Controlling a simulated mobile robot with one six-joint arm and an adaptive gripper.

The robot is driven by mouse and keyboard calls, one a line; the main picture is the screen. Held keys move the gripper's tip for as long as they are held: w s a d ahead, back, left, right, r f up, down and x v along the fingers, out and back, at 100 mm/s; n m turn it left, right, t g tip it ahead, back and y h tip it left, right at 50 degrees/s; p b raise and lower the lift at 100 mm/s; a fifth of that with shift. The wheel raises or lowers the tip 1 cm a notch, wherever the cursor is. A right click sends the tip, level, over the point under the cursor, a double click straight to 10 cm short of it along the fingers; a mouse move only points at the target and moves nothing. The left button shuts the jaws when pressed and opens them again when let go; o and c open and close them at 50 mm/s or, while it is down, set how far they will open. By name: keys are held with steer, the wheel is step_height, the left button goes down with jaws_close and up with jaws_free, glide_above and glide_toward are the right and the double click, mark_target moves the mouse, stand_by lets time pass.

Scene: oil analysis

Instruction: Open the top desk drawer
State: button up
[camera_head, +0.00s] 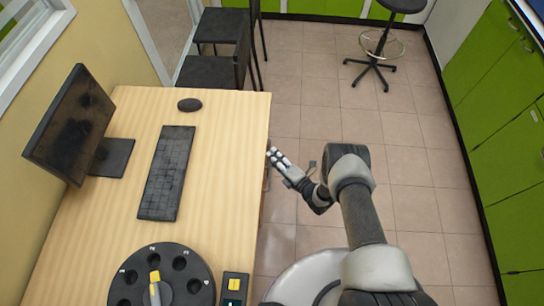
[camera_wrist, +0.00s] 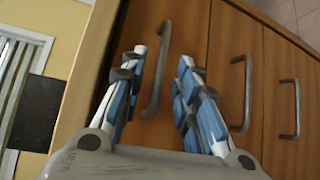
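The wooden desk (camera_head: 225,150) fills the left of the head view, and its drawer fronts are hidden there. In the wrist view the desk is turned sideways, with the top drawer (camera_wrist: 185,40) nearest the desktop edge. Its front looks flush with the others. The top drawer's grey bar handle (camera_wrist: 155,85) shows between my two fingers. My gripper (camera_wrist: 166,62) is open and empty, pointed at this handle, with a finger on each side. I cannot tell whether a finger touches it. In the head view my gripper (camera_head: 277,158) is beside the desk's right edge.
Two more drawers with bar handles (camera_wrist: 247,95) (camera_wrist: 296,110) lie to the right in the wrist view. A monitor (camera_head: 75,125), keyboard (camera_head: 167,172), mouse (camera_head: 189,104) and round black holder (camera_head: 160,275) stand on the desk. Chairs (camera_head: 215,72) and a stool (camera_head: 375,60) are beyond. Tiled floor is clear.

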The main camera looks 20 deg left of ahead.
steer(key=shift+x, duration=0.95)
jaws_close()
